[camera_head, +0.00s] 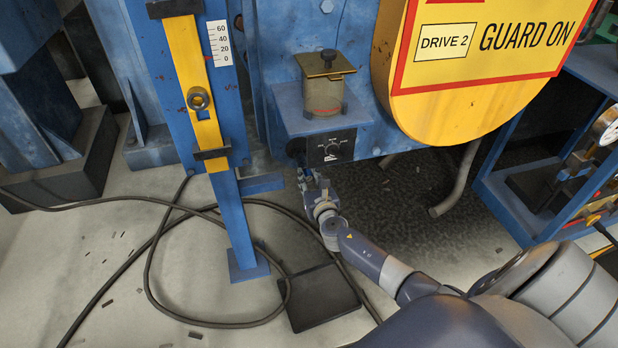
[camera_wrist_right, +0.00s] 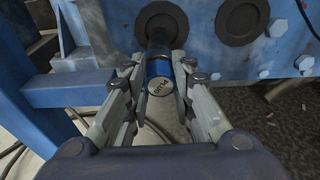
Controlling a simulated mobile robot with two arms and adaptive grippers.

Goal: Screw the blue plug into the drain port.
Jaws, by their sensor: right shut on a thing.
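The blue plug (camera_wrist_right: 160,72) with a pale lettered end face is between the fingers of my right gripper (camera_wrist_right: 160,88) in the right wrist view. The gripper is shut on it. Behind the plug is a dark round drain port (camera_wrist_right: 156,21) on the blue machine wall, with a dark stub toward the plug. The plug lines up with the stub; I cannot tell whether they touch or the threads engage. In the head view my right gripper (camera_head: 309,182) is just below the blue machine's lower edge, and the plug is mostly hidden. My left gripper is out of view.
A second dark disc (camera_wrist_right: 242,20) sits right of the port. Bolts (camera_wrist_right: 304,62) stick out beside it. A blue post (camera_head: 240,220) stands left, with cables (camera_head: 150,270) on the floor.

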